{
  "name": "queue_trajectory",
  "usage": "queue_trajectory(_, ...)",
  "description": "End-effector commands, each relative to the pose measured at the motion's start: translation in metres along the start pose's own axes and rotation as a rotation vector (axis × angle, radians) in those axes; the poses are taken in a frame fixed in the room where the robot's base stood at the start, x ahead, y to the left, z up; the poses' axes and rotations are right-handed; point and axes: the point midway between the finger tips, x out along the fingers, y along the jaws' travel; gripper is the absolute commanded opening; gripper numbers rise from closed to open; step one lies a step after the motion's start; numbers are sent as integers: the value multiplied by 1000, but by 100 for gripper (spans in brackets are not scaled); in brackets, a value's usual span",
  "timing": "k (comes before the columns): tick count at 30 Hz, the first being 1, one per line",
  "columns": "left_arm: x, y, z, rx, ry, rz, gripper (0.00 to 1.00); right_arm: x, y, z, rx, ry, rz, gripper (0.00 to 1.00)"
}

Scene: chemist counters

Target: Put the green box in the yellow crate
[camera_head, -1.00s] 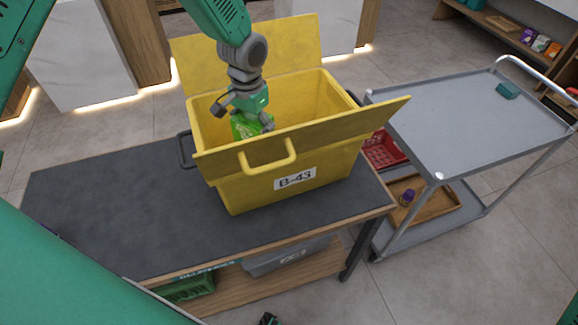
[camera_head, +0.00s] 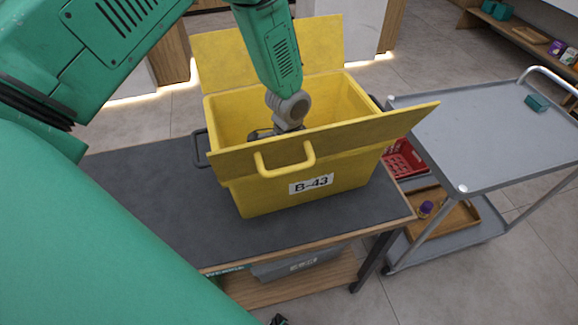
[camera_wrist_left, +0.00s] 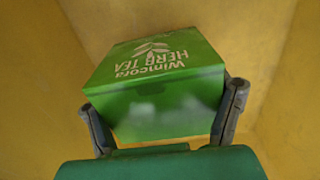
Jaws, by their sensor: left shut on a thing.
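The yellow crate (camera_head: 235,192), labelled B-43, stands on the dark table top with its lid flaps open. My left arm reaches down into it, and the left gripper (camera_head: 262,134) is mostly hidden behind the crate's front flap. In the left wrist view the green box (camera_wrist_left: 158,85), marked Wimcora Herb Tea, sits between the two fingers of my left gripper (camera_wrist_left: 165,115), which is shut on it. Yellow crate walls surround the box there. Whether the box touches the crate floor cannot be told. My right gripper is not in view.
The table (camera_head: 150,200) has bare dark surface left of the crate. A grey trolley (camera_head: 480,130) stands close on the right, with a small teal box (camera_head: 537,103) on top and a red basket (camera_head: 403,158) below. A grey bin (camera_head: 300,262) is on the table's lower shelf.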

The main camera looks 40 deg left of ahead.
Motion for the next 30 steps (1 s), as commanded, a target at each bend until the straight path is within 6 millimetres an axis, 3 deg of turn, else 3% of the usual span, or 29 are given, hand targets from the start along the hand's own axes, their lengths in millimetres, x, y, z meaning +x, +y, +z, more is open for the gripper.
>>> queue_trajectory(3,16,-1,0,-1,-1,1,42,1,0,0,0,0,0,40)
queue_trajectory(11,16,0,0,-2,1,0,42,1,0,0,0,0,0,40)
queue_trajectory(12,17,0,0,-2,1,0,77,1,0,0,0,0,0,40)
queue_trajectory(14,17,0,0,-2,0,0,98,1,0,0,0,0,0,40)
queue_trajectory(25,14,0,0,-2,1,0,98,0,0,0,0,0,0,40)
queue_trajectory(30,-6,-1,0,-2,2,-1,98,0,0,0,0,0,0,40)
